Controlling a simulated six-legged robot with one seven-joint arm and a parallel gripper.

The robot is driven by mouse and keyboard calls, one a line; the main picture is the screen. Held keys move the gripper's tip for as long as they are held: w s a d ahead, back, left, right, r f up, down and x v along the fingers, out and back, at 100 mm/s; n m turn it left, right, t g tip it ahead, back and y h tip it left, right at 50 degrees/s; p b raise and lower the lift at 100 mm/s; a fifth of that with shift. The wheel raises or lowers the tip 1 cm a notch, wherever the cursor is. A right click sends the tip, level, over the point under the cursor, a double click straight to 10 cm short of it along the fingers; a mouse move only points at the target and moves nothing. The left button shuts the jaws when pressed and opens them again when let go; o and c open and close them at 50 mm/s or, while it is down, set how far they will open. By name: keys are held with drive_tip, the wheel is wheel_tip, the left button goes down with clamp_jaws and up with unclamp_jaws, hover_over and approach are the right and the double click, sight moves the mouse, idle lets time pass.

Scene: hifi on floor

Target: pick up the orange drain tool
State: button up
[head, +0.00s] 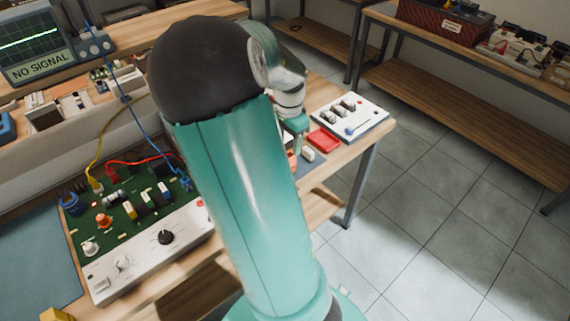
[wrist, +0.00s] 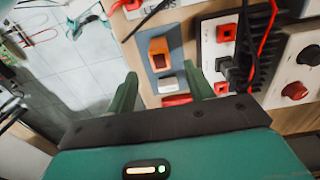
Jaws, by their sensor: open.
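In the head view, a sliver of orange (head: 291,160) beside my arm seems to be the same thing, mostly hidden. My gripper (wrist: 162,88) is open, its two green fingers apart and empty. The orange block lies just beyond the fingertips, between their lines. In the head view my gripper (head: 297,135) is partly hidden by my arm.
A white block (wrist: 172,85) and a red piece (wrist: 177,100) lie near the fingers. A black finned part (wrist: 245,60) with red cables stands to the right. A white switch panel (head: 350,115) sits at the bench's end. Tiled floor lies beyond.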

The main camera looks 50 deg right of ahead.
sight(290, 155)
drive_tip(key=f, duration=0.5)
drive_tip(key=shift+s+d+f, duration=0.15)
drive_tip(key=shift+s+d, duration=0.05)
wheel_tip(290, 155, down, 4)
drive_tip(key=shift+w+f, duration=0.1)
drive_tip(key=shift+f, duration=0.1)
drive_tip(key=shift+a, duration=0.1)
drive_tip(key=c, duration=1)
